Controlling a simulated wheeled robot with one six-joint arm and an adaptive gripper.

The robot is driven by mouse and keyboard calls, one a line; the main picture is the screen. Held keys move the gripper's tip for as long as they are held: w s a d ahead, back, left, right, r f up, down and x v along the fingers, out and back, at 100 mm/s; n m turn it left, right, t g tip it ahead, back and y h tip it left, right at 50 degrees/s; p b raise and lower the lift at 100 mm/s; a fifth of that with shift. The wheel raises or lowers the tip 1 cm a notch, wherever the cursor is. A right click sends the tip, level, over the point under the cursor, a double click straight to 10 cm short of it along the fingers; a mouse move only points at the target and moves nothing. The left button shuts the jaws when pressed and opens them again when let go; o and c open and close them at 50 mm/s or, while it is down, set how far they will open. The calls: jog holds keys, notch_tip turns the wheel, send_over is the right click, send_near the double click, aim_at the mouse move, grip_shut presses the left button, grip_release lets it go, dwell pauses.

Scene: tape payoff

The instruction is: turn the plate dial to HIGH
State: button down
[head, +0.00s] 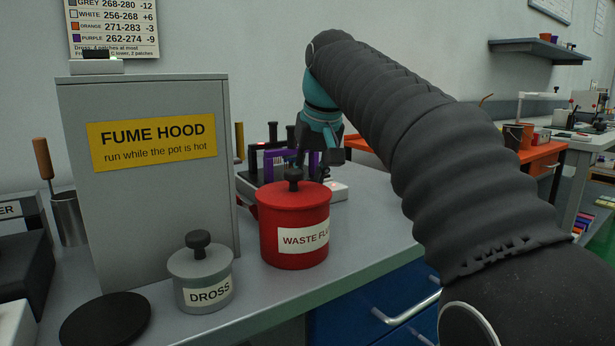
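I cannot make out the plate dial or any HIGH mark in the head view. My gripper (318,158) points down behind and above the red WASTE FLUX pot (293,215). Its dark fingers are small and overlap the dark things behind them, so I cannot tell whether they are open or shut. A pale, low unit with a small red spot (339,190) shows partly to the right of the red pot. The pot and my gripper hide the rest of it, and I cannot tell whether it is the plate.
The grey FUME HOOD box (150,215) stands at left. A grey DROSS pot (200,275) and a black disc (105,320) are at the bench front. A rack with black, red and purple holders (275,160) is behind the red pot. The grey bench (375,215) is clear right of the pot.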

jog(key=shift+s+a+m+p, duration=0.1)
jog(key=shift+a+m+p, duration=0.05)
jog(key=shift+m+p, duration=0.2)
dwell(0.3)
jog(key=shift+r+m+h+p, duration=0.2)
jog(key=shift+m+h+p, duration=0.3)
jog(key=shift+m+p, duration=0.7)
jog(key=m+h+p, duration=0.1)
jog(key=m+p, duration=0.2)
jog(key=m, duration=0.1)
jog(key=shift+a+f+m+h+p, duration=0.15)
jog(key=shift+f+m+h+p, duration=0.1)
jog(key=shift+h+p, duration=0.15)
jog(key=c, duration=1)
grip_release()
jog(key=shift+o, duration=0.2)
jog(key=shift+r, duration=0.1)
